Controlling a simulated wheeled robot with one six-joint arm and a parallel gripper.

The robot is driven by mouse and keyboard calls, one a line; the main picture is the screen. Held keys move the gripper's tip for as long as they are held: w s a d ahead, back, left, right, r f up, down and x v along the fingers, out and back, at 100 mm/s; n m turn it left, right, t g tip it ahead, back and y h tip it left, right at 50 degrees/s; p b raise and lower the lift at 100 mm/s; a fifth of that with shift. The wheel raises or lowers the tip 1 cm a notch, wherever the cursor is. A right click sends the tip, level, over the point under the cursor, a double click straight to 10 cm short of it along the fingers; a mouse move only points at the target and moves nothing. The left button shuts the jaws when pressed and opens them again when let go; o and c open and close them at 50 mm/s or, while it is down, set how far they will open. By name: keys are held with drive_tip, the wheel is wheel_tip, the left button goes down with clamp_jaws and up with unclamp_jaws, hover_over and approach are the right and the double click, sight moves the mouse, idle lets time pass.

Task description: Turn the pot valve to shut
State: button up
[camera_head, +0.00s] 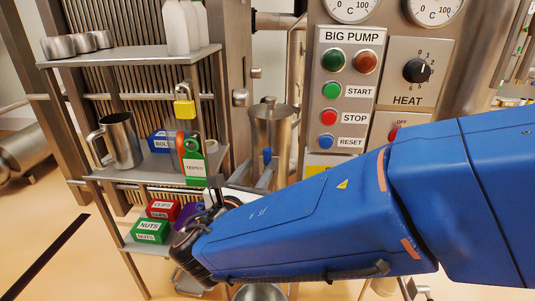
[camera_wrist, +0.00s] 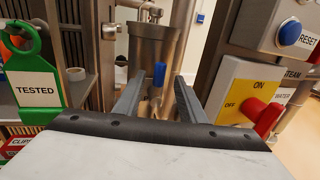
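The steel pot (camera_head: 272,125) stands behind the fingers in the head view, left of the BIG PUMP panel; it also shows at the upper middle of the wrist view (camera_wrist: 150,40). The pot valve's small blue handle (camera_head: 267,154) is at the pot's lower front. In the wrist view the blue handle (camera_wrist: 159,75) stands upright. My gripper (camera_wrist: 157,82) is open, its two grey fingers either side of the handle in the picture, with gaps on both sides. I cannot tell how deep the handle lies between them. My arm hides the area below right.
A yellow ON/OFF plate with a red knob (camera_wrist: 265,115) is close on the right. A shelf (camera_head: 150,167) with a steel mug (camera_head: 121,140), a green TESTED tag (camera_head: 194,165) and part bins (camera_head: 150,231) is on the left. The BIG PUMP panel (camera_head: 347,95) is behind my arm.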

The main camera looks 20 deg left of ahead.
sight(266, 155)
drive_tip(key=w, duration=0.7)
drive_tip(key=shift+w, duration=0.35)
clamp_jaws()
